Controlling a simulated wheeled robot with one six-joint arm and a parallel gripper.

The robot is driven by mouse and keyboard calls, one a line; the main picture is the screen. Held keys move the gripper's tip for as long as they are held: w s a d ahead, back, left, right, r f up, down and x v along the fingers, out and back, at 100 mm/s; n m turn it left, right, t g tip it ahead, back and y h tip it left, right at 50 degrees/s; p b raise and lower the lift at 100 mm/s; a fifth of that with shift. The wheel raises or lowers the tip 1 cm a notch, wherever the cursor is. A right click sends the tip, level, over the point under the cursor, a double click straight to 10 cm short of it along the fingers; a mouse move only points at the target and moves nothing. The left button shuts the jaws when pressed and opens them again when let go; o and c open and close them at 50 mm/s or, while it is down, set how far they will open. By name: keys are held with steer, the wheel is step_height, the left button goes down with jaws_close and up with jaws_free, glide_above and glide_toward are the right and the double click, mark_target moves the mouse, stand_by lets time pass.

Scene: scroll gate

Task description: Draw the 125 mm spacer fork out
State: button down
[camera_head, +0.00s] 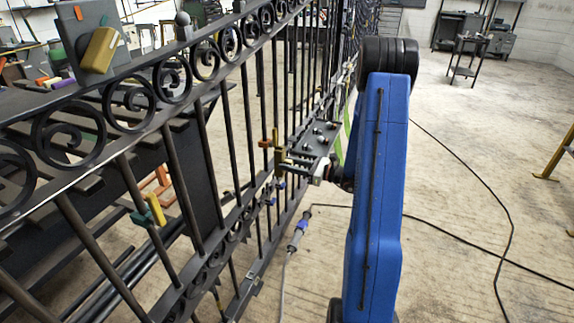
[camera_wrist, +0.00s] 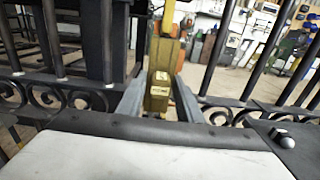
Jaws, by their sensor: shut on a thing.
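A yellow spacer fork (camera_wrist: 158,92) with a small label, too blurred to read, stands between the two grey fingers of my gripper (camera_wrist: 158,104). My gripper is shut on it. In the camera_head view my gripper (camera_head: 287,168) reaches the gate from the right, and the yellow fork (camera_head: 279,158) shows small at its tips, at the gate bars. The dark iron gate (camera_head: 205,185) has upright bars and scroll rings. Whether the fork's prongs still straddle a bar cannot be told; its far end is hidden.
Another yellow piece with a green one (camera_head: 155,210) sits on a nearer bar. A yellow block (camera_head: 100,50) sits by the top rail. A dark plate with knobs (camera_head: 314,140) stands just behind my gripper. A cable (camera_head: 460,160) crosses the open floor at right.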

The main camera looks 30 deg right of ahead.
steer(key=v, duration=0.9)
stand_by(1.1)
